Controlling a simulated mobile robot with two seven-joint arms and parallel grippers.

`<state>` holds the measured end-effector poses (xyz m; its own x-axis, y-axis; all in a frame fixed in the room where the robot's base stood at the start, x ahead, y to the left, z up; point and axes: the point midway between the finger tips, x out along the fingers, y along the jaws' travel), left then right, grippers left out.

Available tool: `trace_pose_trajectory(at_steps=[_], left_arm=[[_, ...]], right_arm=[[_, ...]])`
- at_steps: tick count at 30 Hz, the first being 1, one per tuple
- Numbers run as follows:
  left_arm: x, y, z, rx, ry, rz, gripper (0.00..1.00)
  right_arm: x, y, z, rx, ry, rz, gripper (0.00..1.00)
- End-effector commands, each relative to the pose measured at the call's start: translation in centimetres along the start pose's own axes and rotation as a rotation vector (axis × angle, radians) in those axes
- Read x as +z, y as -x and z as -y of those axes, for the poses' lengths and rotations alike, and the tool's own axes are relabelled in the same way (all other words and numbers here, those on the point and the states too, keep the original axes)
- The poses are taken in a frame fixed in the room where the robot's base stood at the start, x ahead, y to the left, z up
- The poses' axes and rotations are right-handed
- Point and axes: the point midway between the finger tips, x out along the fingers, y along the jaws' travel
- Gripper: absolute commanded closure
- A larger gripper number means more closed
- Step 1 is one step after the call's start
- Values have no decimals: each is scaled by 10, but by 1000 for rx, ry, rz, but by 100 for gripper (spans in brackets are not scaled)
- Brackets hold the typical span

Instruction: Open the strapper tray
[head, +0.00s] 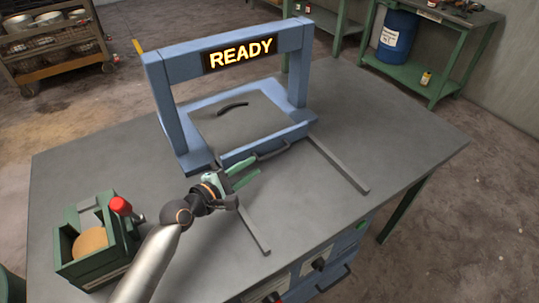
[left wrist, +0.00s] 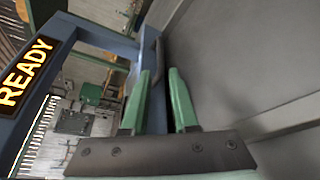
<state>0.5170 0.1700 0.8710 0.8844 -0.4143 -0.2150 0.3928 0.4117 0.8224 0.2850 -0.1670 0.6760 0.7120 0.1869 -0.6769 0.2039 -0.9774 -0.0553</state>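The strapper (head: 163,100) is a blue frame on the grey table, with a lit READY sign (head: 239,54) on its top beam. Its tray (head: 228,160) sits inside the frame, with a blue front edge and a dark bar handle (head: 272,152) at the front. My left gripper (head: 254,170) has green fingers and is just left of and in front of that handle. In the left wrist view the fingers (left wrist: 160,90) are apart, with the dark handle (left wrist: 159,55) just beyond the tips. Nothing appears held. My right gripper is in neither view.
Two grey rails (head: 340,166) run from the strapper to the table's front edge. A green box (head: 95,245) with a round tan item and a red-topped tool stands at the left. The table right of the strapper is clear. A bench with a blue drum (head: 397,38) stands behind.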

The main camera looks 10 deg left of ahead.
Motion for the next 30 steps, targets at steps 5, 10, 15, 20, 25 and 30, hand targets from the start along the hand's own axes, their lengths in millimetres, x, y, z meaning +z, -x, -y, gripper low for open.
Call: trace_pose_trajectory(at_steps=[5, 10, 15, 20, 25, 30], left_arm=[[1, -39, 0, 1, -1, 2, 73], [0, -66, 1, 0, -2, 1, 73], [0, -81, 1, -1, -3, 1, 73], [0, -85, 1, -2, -4, 0, 73], [0, -85, 1, -2, -4, 0, 73], [0, -85, 1, -2, -4, 0, 87]], right_arm=[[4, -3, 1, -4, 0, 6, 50], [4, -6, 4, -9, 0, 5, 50], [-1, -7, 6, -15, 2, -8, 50], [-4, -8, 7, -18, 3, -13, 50], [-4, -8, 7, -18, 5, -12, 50], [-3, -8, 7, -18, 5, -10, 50]])
